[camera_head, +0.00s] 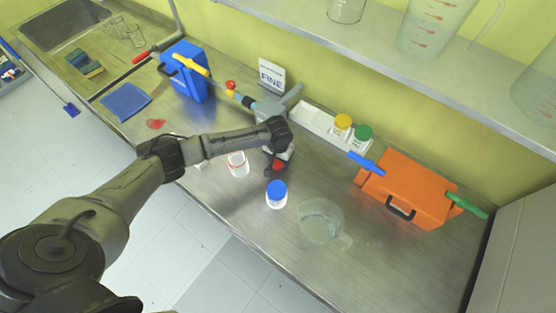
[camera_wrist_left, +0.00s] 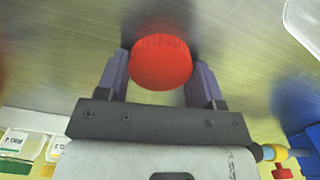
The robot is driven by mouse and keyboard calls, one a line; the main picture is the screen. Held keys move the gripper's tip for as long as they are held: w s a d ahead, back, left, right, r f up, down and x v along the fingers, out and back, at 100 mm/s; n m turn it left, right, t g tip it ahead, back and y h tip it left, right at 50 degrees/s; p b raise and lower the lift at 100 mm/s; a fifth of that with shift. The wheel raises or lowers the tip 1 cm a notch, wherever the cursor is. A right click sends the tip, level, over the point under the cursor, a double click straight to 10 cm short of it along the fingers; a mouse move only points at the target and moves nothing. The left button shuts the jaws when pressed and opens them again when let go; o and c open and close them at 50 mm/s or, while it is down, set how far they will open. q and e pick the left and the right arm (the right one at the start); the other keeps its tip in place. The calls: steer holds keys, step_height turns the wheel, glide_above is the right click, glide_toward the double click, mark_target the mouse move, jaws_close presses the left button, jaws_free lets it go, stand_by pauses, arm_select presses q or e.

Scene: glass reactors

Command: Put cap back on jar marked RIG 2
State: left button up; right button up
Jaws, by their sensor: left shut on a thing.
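My left gripper (camera_head: 279,165) is shut on a red cap (camera_wrist_left: 160,62). In the left wrist view the cap sits between both fingers, a little above the steel counter as far as I can tell. In the head view the cap shows as a small red patch under the gripper. An uncapped clear jar (camera_head: 238,165) with red on its label stands upright just left of the gripper. Its label is too small to read. A jar with a blue cap (camera_head: 276,195) stands in front of the gripper. My right gripper is in neither view.
A glass beaker (camera_head: 320,222) stands right of the blue-capped jar. An orange case (camera_head: 405,190) is farther right. Jars with yellow (camera_head: 343,121) and green (camera_head: 363,132) lids stand behind. A blue case (camera_head: 186,72) and blue cloth (camera_head: 125,102) are left. A shelf overhangs the back.

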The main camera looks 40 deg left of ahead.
arm_select(q)
steer(key=shift+r, duration=0.1)
steer(key=shift+r, duration=0.45)
step_height(320, 180, up, 3)
steer(key=shift+f, duration=0.15)
steer(key=w+d+r, duration=0.3)
steer(key=d+r, duration=0.4)
steer(key=d, duration=0.4)
steer(key=shift+w+r, duration=0.15)
steer(key=shift+w, duration=0.2)
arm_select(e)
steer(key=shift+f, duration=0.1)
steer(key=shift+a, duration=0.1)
arm_select(q)
steer(key=s+d+r+m+p, duration=0.1)
steer(key=s+r+m+p, duration=0.1)
steer(key=s+r+p, duration=1.7)
step_height(320, 180, up, 3)
steer(key=shift+s+d+r+m, duration=0.2)
steer(key=shift+s+m, duration=0.1)
steer(key=shift+s, duration=0.35)
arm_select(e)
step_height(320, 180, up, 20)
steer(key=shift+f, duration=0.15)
